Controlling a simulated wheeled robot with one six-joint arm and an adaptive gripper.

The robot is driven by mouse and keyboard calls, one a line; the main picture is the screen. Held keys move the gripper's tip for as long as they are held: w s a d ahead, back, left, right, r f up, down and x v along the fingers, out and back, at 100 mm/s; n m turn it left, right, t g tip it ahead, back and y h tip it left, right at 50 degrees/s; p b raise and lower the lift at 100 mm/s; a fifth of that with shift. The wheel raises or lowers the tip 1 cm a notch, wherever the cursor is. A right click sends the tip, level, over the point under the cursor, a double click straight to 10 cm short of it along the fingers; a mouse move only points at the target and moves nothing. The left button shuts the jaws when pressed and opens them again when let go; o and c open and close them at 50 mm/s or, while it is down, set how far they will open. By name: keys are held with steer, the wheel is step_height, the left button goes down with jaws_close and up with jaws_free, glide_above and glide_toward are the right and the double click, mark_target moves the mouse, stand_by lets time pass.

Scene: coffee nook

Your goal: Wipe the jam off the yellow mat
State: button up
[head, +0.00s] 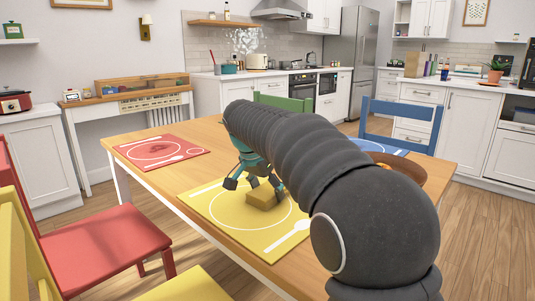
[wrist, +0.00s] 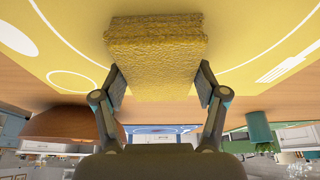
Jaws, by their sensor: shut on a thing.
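The yellow mat (head: 212,206) lies on the near part of the wooden table, printed with a white plate ring and cutlery. My gripper (head: 256,182) is over the mat, pointing down, and is shut on a yellow sponge (head: 265,198). In the wrist view the sponge (wrist: 155,50) sits between the two fingers of my gripper (wrist: 160,88), with the yellow mat (wrist: 255,35) beyond it. The sponge is at or just above the mat; I cannot tell whether it touches. I see no jam; the sponge and my arm hide part of the mat.
The red mat (head: 165,153) lies clear at the table's left, the blue mat (head: 372,145) at the far side. A brown bowl (head: 408,166) stands on the right, partly behind my arm. Red (head: 105,240), yellow (head: 190,287), green (head: 283,102) and blue (head: 402,110) chairs surround the table.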

steer(key=shift+w+d, duration=0.8)
steer(key=shift+d, duration=0.15)
step_height(320, 180, up, 4)
steer(key=shift+f+p, duration=0.2)
steer(key=shift+p, duration=0.95)
steer(key=shift+r, duration=2.3)
